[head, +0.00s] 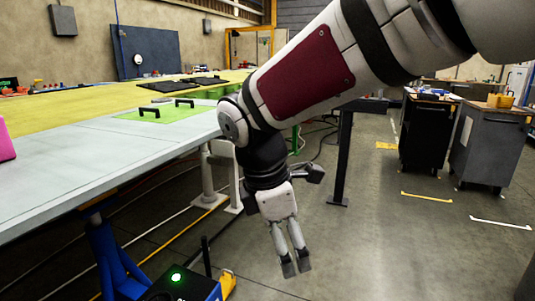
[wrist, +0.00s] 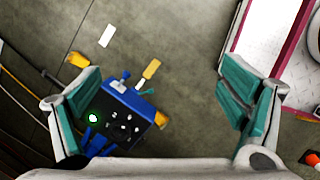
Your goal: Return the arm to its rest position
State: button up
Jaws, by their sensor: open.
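My arm reaches in from the upper right in the head view and bends down at the wrist. My gripper (head: 295,268) hangs below it, fingers pointing at the floor, to the right of the long table (head: 90,155). In the wrist view, my gripper (wrist: 155,105) is open, its two green-padded fingers wide apart. Nothing is between the pads; only the floor and a blue box farther below show there.
A blue box with a green light (head: 176,277) stands on the floor by the table's blue leg; it also shows in the wrist view (wrist: 120,120). Dark cabinets (head: 428,135) stand at the right. A dark post (head: 342,160) stands behind my wrist. Floor right of my gripper is clear.

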jog(key=s+d+m+y, duration=0.1)
jog(key=s+d+m, duration=0.85)
jog(key=s, duration=0.25)
jog(key=s+d+m+y, duration=0.1)
jog(key=s+d+m, duration=0.7)
jog(key=s+m, duration=0.4)
notch_tip(320, 180, up, 20)
jog(key=t+p, duration=0.2)
jog(key=p, duration=1.6)
jog(key=shift+s+a+n+t+y, duration=0.3)
jog(key=shift+s+a+n, duration=0.05)
jog(key=shift+s+a, duration=0.1)
